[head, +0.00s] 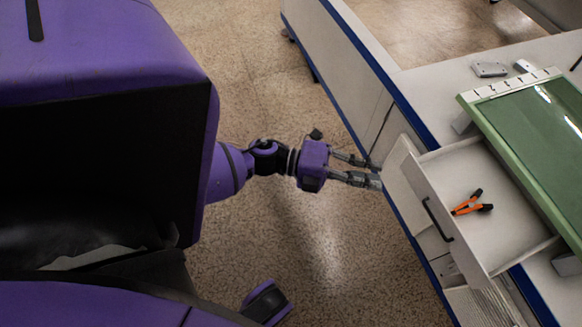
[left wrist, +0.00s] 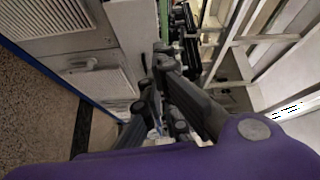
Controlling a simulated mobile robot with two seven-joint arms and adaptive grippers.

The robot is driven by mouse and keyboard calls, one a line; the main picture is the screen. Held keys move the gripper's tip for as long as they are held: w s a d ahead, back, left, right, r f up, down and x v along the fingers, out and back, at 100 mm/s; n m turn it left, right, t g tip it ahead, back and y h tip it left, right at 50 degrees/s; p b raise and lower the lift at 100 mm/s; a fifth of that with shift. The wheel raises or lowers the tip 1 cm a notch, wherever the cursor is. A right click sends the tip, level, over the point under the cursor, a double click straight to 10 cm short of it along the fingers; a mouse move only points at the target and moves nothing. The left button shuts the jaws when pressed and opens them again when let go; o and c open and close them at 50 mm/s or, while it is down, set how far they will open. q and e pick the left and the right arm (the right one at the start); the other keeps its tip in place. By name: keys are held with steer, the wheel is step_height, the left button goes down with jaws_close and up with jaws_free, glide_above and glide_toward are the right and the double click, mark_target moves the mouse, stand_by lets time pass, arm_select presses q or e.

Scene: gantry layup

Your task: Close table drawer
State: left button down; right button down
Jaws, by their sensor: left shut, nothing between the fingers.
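The table drawer (head: 492,190) is pulled out from the white table with blue edging. It has a white front panel with a dark bar handle (head: 438,220). Orange-and-black pliers or clamp (head: 472,203) lie inside it. My left gripper (head: 376,174) is shut and empty, at the far left end of the drawer front in the head view. I cannot tell whether it touches the panel. In the left wrist view its dark fingers (left wrist: 172,95) cover part of the scene.
A green-framed panel (head: 535,130) lies on the table (head: 430,90) above the drawer and partly overhangs it. Small grey items (head: 489,69) sit near the panel's far end. The speckled floor (head: 330,250) is clear in front of the drawer.

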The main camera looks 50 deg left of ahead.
arm_select(q)
steer(key=s+d+m+g+h, duration=0.2)
steer(key=s+d+m+g, duration=0.1)
steer(key=s+m, duration=0.15)
steer(key=w+a+x, duration=0.1)
steer(key=w+x, duration=0.1)
steer(key=x, duration=1)
steer(key=shift+f, duration=0.2)
steer(key=shift+w, duration=0.1)
